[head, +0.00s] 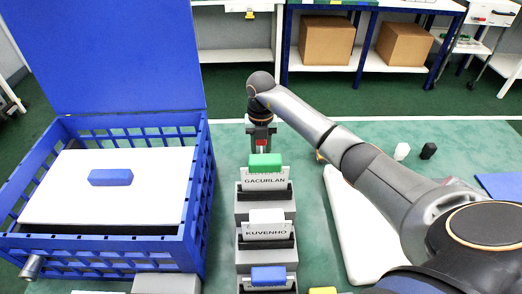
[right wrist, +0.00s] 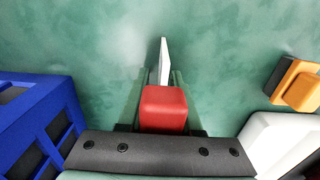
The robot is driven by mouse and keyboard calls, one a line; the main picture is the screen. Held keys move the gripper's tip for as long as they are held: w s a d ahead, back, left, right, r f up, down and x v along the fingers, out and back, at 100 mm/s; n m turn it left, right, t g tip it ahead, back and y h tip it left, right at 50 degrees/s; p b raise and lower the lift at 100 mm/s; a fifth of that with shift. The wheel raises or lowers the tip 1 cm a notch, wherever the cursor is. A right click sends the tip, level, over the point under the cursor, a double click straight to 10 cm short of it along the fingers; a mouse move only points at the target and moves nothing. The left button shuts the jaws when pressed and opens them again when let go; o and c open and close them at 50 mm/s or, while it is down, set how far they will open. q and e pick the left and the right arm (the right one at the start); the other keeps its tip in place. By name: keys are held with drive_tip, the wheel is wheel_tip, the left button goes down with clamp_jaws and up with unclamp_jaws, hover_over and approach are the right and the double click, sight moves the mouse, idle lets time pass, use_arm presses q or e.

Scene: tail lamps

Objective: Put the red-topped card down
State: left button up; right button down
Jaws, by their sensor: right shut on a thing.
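The red-topped card shows in the right wrist view, with its red block (right wrist: 164,108) near the camera and its thin white card (right wrist: 164,62) seen edge-on beyond it. My right gripper (head: 262,140) is shut on the red block and points down at the far end of the card stands. In the head view only a little of the red top (head: 262,143) shows; the rest is hidden behind the green-topped card (head: 265,172). I cannot tell whether the held card touches the table. My left gripper is not in view.
Grey stands (head: 250,207) in a row hold the green-topped card, a white-topped card (head: 267,225) and a blue-topped card (head: 268,276). A blue crate (head: 200,190) with a white board (head: 60,200) stands at left. A white board (head: 350,225) lies at right. Green table is clear beyond the gripper.

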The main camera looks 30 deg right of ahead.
drive_tip(key=shift+f, duration=0.2)
drive_tip(key=c, duration=0.6)
unclamp_jaws()
wheel_tip(320, 180, up, 12)
drive_tip(key=shift+r+p, duration=0.25)
drive_tip(key=shift+p, duration=0.45)
